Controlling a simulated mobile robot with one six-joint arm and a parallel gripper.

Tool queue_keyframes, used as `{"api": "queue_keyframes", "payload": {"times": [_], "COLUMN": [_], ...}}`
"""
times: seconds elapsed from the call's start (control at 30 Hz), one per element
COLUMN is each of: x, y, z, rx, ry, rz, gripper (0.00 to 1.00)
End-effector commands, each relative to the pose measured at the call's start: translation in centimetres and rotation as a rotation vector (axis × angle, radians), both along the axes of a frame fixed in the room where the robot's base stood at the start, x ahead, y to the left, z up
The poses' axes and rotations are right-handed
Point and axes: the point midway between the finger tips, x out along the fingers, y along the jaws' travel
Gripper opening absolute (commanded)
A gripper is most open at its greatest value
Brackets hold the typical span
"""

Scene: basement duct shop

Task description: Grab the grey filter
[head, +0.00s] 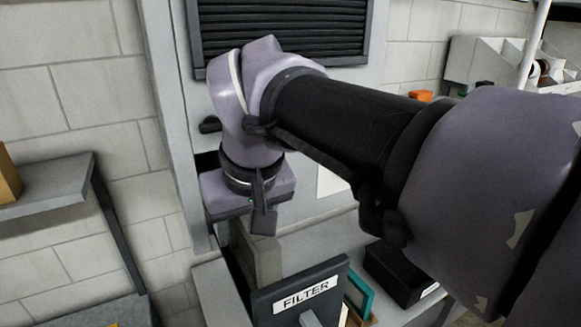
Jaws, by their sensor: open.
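A grey-beige slab (262,262), which looks like the grey filter, stands upright behind a dark panel (335,283) labelled "FILTER". The panel hides its lower part. My gripper (262,222) points down just above the slab's top edge. One dark finger shows clearly; the other is hard to make out. The gripper looks open, with nothing seen between its fingers. I cannot tell whether the fingers touch the slab or stay above it.
A grey cabinet with a louvred vent (290,28) stands behind my arm. A black bin (398,272) and a teal-edged item (360,293) are right of the panel. A grey wall shelf (50,190) is at left. My arm covers much of the right side.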

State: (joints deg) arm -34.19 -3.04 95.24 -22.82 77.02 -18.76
Motion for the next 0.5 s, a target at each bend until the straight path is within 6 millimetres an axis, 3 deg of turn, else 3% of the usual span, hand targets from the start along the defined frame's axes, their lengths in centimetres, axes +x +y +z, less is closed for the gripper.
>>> {"api": "queue_keyframes", "payload": {"times": [0.5], "x": [0.01], "y": [0.00], "z": [-0.54], "rx": [-0.001], "ry": [0.001], "rz": [0.000], "gripper": [0.53]}}
